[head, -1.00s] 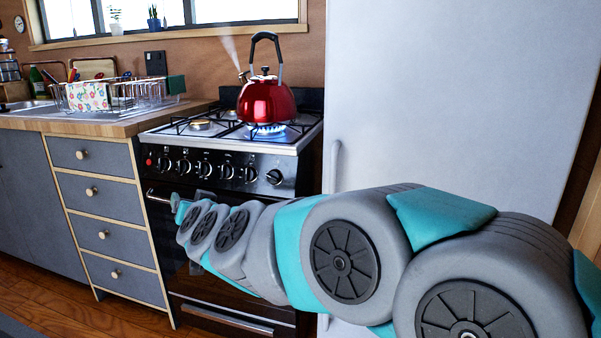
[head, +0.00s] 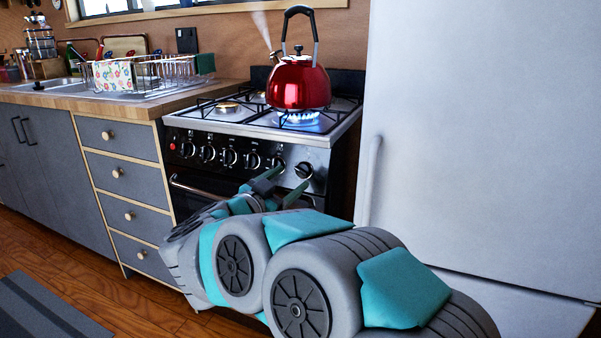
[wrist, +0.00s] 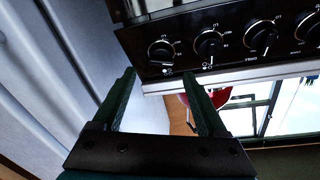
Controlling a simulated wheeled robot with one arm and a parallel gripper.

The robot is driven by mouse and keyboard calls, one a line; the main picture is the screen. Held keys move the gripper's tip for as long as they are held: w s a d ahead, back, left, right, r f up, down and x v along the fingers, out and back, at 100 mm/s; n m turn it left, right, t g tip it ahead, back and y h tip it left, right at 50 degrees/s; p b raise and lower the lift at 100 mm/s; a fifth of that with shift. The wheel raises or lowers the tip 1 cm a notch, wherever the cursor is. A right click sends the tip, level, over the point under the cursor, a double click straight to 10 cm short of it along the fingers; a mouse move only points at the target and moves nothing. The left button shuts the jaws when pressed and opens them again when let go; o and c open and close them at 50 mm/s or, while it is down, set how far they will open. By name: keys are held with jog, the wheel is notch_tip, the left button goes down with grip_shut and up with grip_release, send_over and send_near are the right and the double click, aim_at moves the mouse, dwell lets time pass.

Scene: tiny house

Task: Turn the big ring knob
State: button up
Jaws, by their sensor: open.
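The stove's front panel carries a row of several black knobs. The rightmost one, the big ring knob (head: 303,170), looks larger than the others. In the wrist view, which appears upside down, this knob (wrist: 161,52) is the leftmost and lies just beyond the fingertips, lined up with the gap between them. My gripper (head: 285,182) is open and empty, low in front of the panel's right end. In the wrist view its two dark green fingers (wrist: 159,76) are apart, and no contact with the knob is visible.
A steaming red kettle (head: 299,83) stands over a lit blue burner flame (head: 298,118), above the panel. The white fridge (head: 470,130) stands close on the right. The oven handle (head: 205,188) runs below the knobs. A drawer cabinet (head: 122,176) adjoins on the left.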

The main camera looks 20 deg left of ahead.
aim_at(300, 171)
jog(key=shift+w+d, duration=0.2)
jog(key=shift+w, duration=0.95)
jog(key=shift+w+d, duration=0.15)
jog(key=shift+w, duration=0.95)
grip_shut()
